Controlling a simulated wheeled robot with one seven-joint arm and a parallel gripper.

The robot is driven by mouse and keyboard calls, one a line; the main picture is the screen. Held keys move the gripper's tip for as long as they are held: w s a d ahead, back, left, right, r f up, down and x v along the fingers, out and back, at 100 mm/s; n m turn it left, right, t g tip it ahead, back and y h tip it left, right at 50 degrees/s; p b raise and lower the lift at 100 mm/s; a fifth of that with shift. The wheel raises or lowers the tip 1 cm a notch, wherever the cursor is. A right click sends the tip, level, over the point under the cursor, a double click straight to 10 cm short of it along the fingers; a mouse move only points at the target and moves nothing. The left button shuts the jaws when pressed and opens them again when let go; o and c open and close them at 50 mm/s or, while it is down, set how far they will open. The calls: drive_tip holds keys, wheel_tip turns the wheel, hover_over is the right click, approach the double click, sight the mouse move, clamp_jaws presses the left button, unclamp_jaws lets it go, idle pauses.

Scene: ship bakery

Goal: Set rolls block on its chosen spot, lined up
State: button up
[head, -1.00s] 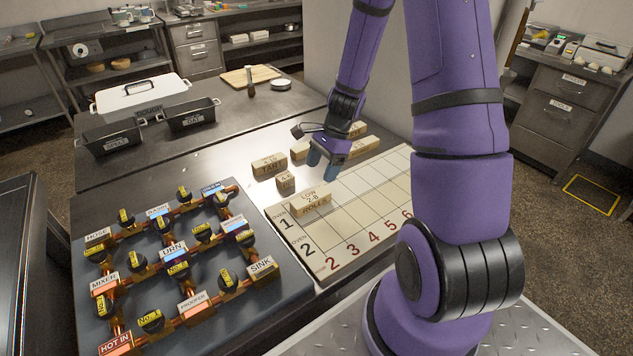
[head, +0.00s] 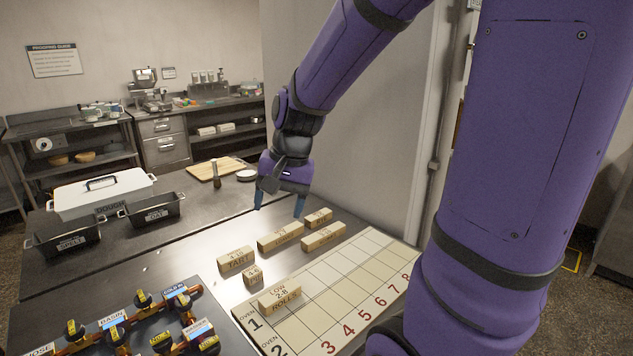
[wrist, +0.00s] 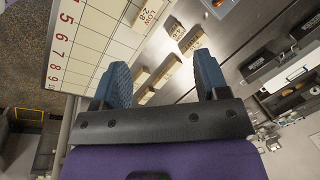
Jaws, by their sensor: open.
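The rolls block (head: 281,296) is a light wooden block marked "LOW 2-8 ROLLS". It lies on the board (head: 345,290), a cream grid with oven rows 1 and 2 and red column numbers. The block is at the left end of row 1, by the board's far edge; its exact fit to the grid lines is unclear. It also shows at the top of the wrist view (wrist: 149,14). My gripper (head: 279,206) is open and empty, raised above the table beyond the blocks. Its blue fingers (wrist: 160,76) are wide apart in the wrist view.
Several other wooden blocks stand behind the board: a tart block (head: 236,260), a small block (head: 253,276), and longer ones (head: 280,237) (head: 323,237). Dark pans, a white dough bin (head: 100,193) and a pipe-and-valve panel (head: 125,328) are at left. Most grid cells are bare.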

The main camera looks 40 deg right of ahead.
drive_tip(key=s+a+r+n+t+h, duration=0.2)
drive_tip(key=s+r+n, duration=0.6)
drive_tip(key=s, duration=0.6)
wheel_tip(320, 180, up, 2)
drive_tip(key=shift+a+r+t, duration=0.1)
drive_tip(key=shift+a+t, duration=0.45)
drive_tip(key=shift+t, duration=0.05)
